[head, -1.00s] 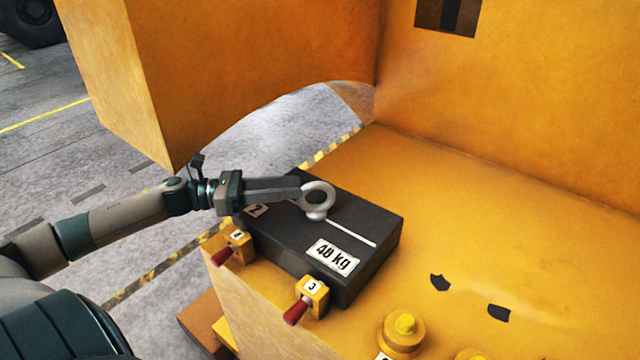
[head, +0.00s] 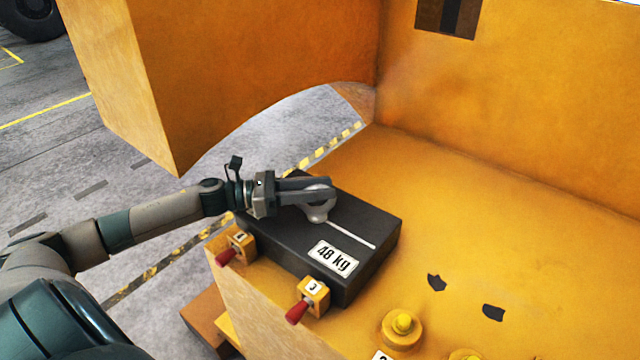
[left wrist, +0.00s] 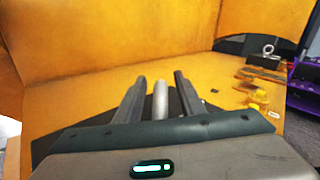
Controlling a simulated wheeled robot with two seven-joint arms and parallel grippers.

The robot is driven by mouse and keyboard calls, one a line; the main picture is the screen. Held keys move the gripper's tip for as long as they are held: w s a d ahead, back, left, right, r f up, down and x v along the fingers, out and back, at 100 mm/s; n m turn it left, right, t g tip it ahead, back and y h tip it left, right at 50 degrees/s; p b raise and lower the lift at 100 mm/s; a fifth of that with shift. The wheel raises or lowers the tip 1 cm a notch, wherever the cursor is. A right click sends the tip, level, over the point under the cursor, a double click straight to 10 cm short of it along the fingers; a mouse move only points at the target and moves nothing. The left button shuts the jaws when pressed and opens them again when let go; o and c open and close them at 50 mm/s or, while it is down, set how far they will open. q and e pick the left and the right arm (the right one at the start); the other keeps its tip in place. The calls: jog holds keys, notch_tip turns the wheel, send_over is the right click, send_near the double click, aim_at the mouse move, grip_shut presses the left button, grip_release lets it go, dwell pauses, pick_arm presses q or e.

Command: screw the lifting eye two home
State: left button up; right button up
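The lifting eye (head: 316,214), a pale grey ring on a round foot, stands upright on top of the dark casting (head: 372,222) marked 48 kg. A white line runs from near its foot across the top. My left gripper (head: 322,187) reaches in from the left, its fingers at the ring and partly covering it. In the left wrist view the eye (left wrist: 160,99) shows edge-on between the two fingers (left wrist: 159,77), with a gap visible on each side. The gripper is open around it. The eye's thread and seating are hidden. My right gripper is not in view.
The casting lies on a yellow deck (head: 470,240) below tall yellow walls (head: 270,70). Red-handled clamps (head: 312,292) and (head: 238,246) stand along its near edge. A yellow knob (head: 402,325) is at the front. Another eye (left wrist: 268,49) shows far right in the wrist view.

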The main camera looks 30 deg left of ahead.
pick_arm(q)
jog(key=shift+w+d, duration=0.1)
jog(key=shift+c, duration=0.6)
grip_shut()
